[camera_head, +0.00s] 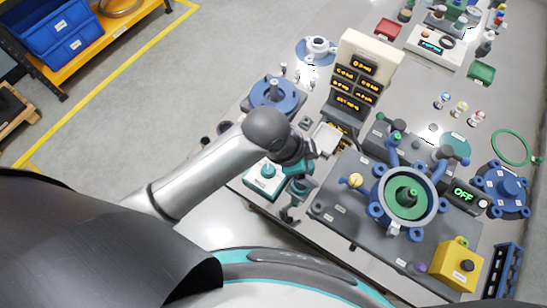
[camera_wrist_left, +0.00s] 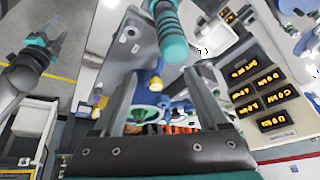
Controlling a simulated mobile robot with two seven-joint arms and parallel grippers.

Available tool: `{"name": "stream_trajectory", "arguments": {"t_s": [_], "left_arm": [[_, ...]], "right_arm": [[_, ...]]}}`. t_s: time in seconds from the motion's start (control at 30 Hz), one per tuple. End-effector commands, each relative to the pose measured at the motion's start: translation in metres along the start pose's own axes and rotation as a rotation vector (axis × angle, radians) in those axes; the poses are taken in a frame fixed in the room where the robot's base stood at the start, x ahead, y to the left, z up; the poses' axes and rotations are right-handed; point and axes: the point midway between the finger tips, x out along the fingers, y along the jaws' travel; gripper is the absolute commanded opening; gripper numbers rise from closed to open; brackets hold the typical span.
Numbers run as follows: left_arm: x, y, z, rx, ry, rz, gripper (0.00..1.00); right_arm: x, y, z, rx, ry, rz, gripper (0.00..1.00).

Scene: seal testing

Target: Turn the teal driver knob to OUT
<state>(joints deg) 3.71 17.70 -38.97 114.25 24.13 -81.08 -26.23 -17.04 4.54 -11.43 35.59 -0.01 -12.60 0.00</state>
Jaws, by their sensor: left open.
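A teal knob (camera_head: 267,171) stands on a small white box (camera_head: 262,186) at the table's near left edge in the head view. My left gripper (camera_head: 290,213) is just right of this box in that view, apart from the knob. In the left wrist view, its two grey fingers (camera_wrist_left: 162,78) are open with nothing clasped between them. A teal ribbed cylinder (camera_wrist_left: 170,38) shows beyond the fingers there; I cannot tell whether it is the same knob. The knob's pointer and any OUT mark are too small to read.
A cream display tower (camera_head: 366,55) rises behind my left wrist. A blue-lugged chamber (camera_head: 408,203) with a green centre stands on the grey plate right of the gripper. A yellow box (camera_head: 458,265) is at the near right. A blue flanged part (camera_head: 272,92) stands behind the arm.

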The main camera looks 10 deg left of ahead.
Motion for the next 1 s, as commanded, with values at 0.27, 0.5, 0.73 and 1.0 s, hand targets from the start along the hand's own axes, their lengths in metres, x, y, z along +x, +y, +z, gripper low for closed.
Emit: {"name": "stream_trajectory", "arguments": {"t_s": [0.27,0.5,0.73,1.0], "left_arm": [[0.000,-0.012,-0.006,0.472,-0.097,0.107,0.76],[-0.012,-0.045,0.030,0.791,-0.261,0.221,0.76],[-0.029,-0.075,0.062,0.923,-0.370,0.299,0.76],[-0.020,-0.079,0.076,0.943,-0.391,0.320,0.76]], "right_arm": [[-0.005,-0.001,0.005,0.000,-0.007,-0.001,0.50],[-0.008,-0.001,0.004,0.000,-0.007,-0.001,0.50],[-0.010,-0.001,0.003,-0.001,-0.006,-0.001,0.50],[-0.008,0.000,0.002,-0.001,-0.004,-0.001,0.50]]}}
